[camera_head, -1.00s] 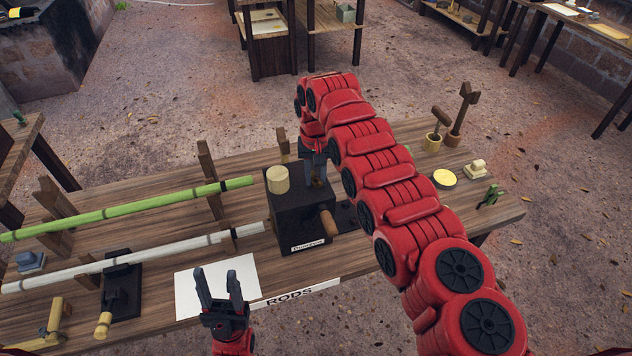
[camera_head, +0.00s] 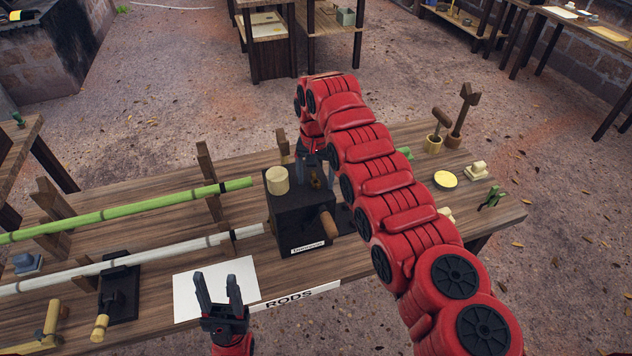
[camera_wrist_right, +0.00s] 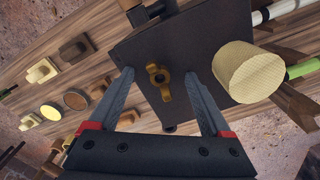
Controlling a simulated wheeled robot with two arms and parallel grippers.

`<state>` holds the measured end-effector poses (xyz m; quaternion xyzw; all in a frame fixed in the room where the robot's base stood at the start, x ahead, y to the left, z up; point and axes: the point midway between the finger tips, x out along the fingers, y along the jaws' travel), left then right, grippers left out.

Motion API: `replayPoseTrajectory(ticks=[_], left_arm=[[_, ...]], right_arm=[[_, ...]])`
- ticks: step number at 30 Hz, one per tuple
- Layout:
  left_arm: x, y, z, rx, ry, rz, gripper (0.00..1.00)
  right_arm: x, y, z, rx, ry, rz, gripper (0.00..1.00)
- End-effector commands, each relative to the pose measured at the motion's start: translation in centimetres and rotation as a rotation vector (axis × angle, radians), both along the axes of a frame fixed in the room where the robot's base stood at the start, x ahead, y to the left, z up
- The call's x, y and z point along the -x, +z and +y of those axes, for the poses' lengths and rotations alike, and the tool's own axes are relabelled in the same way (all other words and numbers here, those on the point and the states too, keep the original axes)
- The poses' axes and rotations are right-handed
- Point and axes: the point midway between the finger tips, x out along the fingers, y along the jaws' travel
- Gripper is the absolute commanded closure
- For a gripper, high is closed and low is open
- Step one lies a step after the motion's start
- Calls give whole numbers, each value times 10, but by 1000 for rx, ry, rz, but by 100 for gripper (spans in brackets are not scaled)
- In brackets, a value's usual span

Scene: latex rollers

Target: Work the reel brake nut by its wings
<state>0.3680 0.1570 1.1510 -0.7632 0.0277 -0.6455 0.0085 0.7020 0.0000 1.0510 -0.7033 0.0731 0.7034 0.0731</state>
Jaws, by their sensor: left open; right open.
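The reel brake nut (camera_wrist_right: 158,78) is a brass wing nut with a centre hole, on the face of a dark box (camera_wrist_right: 200,48). In the right wrist view it lies between the fingers of my right gripper (camera_wrist_right: 155,95), which is open, with a gap on both sides. In the head view the nut (camera_head: 316,181) shows small on top of the black box (camera_head: 292,228), with my right gripper (camera_head: 316,178) around it from above. My left gripper (camera_head: 218,292) is open and empty over the front of the bench, near a white sheet.
A pale wooden cylinder (camera_head: 277,180) stands on the box close to my right gripper. Green (camera_head: 130,208) and white (camera_head: 130,258) rods lie to the left. A white sheet (camera_head: 188,293) lies at the front.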

Motion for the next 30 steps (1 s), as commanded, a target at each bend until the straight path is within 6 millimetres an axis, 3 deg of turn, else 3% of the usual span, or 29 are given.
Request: replayPoseTrajectory(ticks=[5, 13, 15, 21, 30], left_arm=[[0, -6, 0, 0, 0, 0, 50], [0, -13, 0, 0, 0, 0, 50], [0, 12, 0, 0, 0, 1, 50], [0, 54, 0, 0, 0, 0, 50], [0, 95, 0, 0, 0, 0, 50]], right_arm=[[-1, 9, 1, -1, 1, -2, 18], [0, 59, 2, -1, 1, -3, 18], [1, 84, 1, -1, 1, 1, 18], [0, 127, 0, -1, 0, -1, 18], [0, 168, 0, 0, 0, 0, 18]])
